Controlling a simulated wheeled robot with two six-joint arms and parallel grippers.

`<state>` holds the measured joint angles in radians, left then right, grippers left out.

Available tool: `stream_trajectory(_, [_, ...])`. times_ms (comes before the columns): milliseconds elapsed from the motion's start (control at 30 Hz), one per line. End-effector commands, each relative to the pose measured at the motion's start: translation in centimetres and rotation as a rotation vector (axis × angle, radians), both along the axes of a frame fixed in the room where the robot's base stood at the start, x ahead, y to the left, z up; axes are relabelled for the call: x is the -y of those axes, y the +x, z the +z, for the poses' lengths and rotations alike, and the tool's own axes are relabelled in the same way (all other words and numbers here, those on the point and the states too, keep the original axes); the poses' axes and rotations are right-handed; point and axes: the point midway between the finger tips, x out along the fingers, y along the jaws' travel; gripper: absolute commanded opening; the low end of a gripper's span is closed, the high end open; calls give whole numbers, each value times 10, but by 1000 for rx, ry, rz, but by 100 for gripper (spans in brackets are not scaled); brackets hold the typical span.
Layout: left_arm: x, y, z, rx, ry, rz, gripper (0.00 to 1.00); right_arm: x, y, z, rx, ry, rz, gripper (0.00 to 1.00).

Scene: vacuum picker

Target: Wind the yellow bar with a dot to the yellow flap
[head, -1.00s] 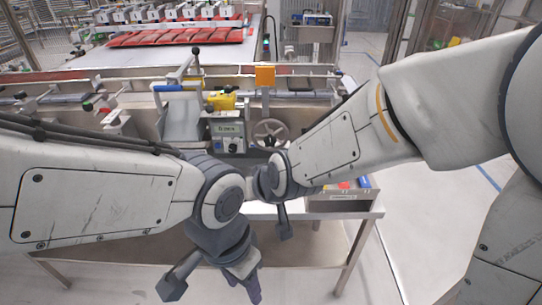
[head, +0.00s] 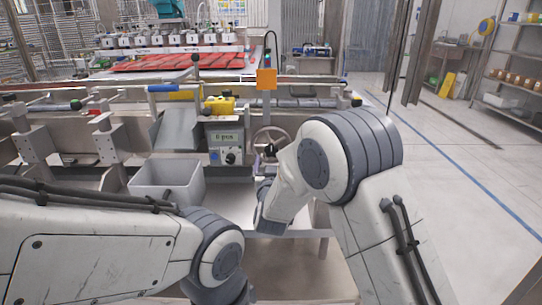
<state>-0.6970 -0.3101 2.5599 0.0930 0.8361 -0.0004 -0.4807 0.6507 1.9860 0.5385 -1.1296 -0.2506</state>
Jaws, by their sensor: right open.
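The machine carries a yellow block (head: 219,105) with dark spots on its top rail. A yellow bar (head: 185,95) lies just left of it. I cannot make out a dot on the bar or which piece is the yellow flap. A round metal handwheel (head: 270,134) with a dark knob is on the machine front, right of a grey control box (head: 224,136) with a small display. My right gripper (head: 264,174) is open just below the handwheel, partly hidden by its own wrist; I cannot tell whether it touches. My left gripper is below the picture edge.
An orange panel (head: 266,78) stands on a post above the handwheel. An empty-looking grey bin (head: 165,187) is in front of the machine, close to my left arm. Red pads (head: 145,62) lie on the table behind. The floor at right is clear.

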Motion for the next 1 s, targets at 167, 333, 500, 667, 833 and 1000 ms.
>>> stream_trajectory(167, [0, 0, -2, 0, 0, 0, 50, 1, 32, -1, 0, 0, -1, 84])
stream_trajectory(333, [0, 0, -3, 0, 0, 0, 50, 0, 48, -1, -2, 0, 0, 84])
stream_trajectory(500, [0, 0, -3, 0, 0, 0, 50, 0, 52, 0, -1, -1, 1, 84])
stream_trajectory(667, [0, 0, -3, 0, 0, 0, 50, 0, 52, 0, -2, -1, 2, 84])
stream_trajectory(833, [0, 0, -3, 0, 0, 0, 50, 0, 52, 0, -2, 0, 2, 31])
stream_trajectory(1000, [0, 0, -3, 0, 0, 0, 50, 0, 52, 0, -2, 1, 1, 0])
